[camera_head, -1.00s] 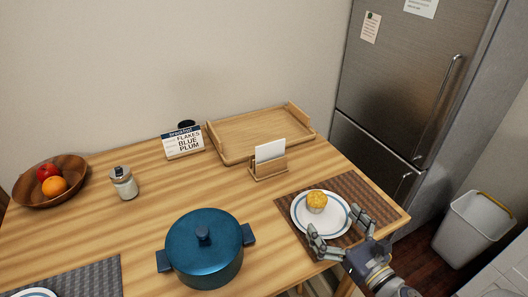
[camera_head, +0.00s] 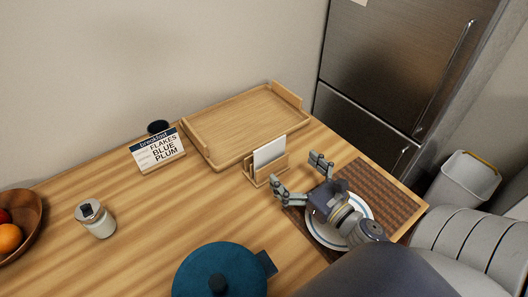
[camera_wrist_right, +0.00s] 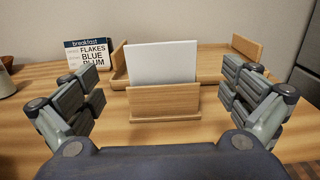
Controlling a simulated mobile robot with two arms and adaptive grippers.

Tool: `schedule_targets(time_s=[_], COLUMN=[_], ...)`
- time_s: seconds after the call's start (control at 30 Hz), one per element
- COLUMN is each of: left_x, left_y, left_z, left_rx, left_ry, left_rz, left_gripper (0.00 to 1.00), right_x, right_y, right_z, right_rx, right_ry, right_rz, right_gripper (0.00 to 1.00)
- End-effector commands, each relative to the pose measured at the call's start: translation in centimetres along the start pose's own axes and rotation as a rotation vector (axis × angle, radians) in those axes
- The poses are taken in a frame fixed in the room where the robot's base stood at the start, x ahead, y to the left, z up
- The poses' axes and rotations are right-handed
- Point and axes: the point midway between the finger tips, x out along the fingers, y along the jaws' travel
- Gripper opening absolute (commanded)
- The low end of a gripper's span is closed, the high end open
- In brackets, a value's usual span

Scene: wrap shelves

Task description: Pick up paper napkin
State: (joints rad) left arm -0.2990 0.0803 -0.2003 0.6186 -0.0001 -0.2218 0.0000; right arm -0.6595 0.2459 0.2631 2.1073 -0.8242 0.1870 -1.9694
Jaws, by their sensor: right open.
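The white paper napkin (camera_head: 269,152) stands upright in a wooden napkin holder (camera_head: 280,166) on the table. In the right wrist view the napkin (camera_wrist_right: 163,63) is straight ahead, its lower part hidden by the front of the holder (camera_wrist_right: 165,102). My right gripper (camera_head: 299,175) is open and empty. Its two fingers are spread to the left and right of the holder, and it is a short way in front of it, not touching it as far as I can see. My left gripper is not in view.
A wooden tray (camera_head: 200,138) lies behind the holder, with a breakfast sign (camera_head: 158,153) to its left. A plate (camera_head: 322,236) on a brown mat (camera_head: 388,196) is under my right arm. A blue pot (camera_head: 198,263), glass jar (camera_head: 101,227) and fruit bowl (camera_head: 32,232) stand nearer.

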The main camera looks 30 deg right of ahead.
Motion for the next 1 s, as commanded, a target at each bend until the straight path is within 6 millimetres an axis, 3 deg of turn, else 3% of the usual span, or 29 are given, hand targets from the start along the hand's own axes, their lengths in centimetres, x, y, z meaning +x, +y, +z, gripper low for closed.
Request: schedule_targets(time_s=[0.2, 0.63, 0.8, 1.0], left_x=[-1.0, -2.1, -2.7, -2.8], left_y=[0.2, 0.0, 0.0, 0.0], left_z=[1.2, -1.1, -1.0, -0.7], left_rx=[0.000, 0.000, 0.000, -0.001], left_ry=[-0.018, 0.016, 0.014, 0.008], left_rz=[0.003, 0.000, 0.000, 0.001], left_gripper=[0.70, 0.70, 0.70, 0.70], right_x=[3.3, 6.7, 8.9, 10.1], right_y=[0.0, -0.1, -0.1, -0.1], right_z=[0.3, 0.3, 0.2, 0.0], right_rx=[-0.002, -0.002, -0.002, -0.001], right_ry=[-0.003, -0.003, -0.003, -0.001], right_rz=[0.002, 0.001, 0.000, 0.000], right_gripper=[1.00, 1.00, 1.00, 1.00])
